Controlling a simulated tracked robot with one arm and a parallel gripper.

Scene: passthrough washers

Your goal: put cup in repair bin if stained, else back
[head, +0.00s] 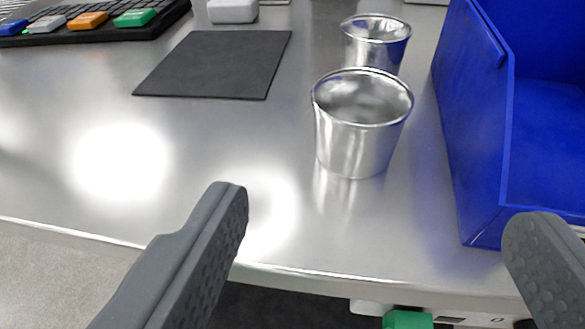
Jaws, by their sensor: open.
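Two shiny metal cups stand upright on the steel table in the head view. The nearer cup (358,146) is right of centre, and the farther cup (392,50) stands just behind it. No stain shows on the visible outer side of the nearer cup; its far side is hidden. A blue bin (478,150) stands at the right with its open top and inside partly in view. My gripper (385,215) is open and empty, its two grey fingers wide apart in front of the nearer cup, one to the left and one to the right.
A dark square mat (215,64) lies empty left of the cups. A black tray with several coloured blocks (88,20) is at the far left. A white object (232,10) stands behind the mat. The table's curved front edge (290,272) runs below the cups.

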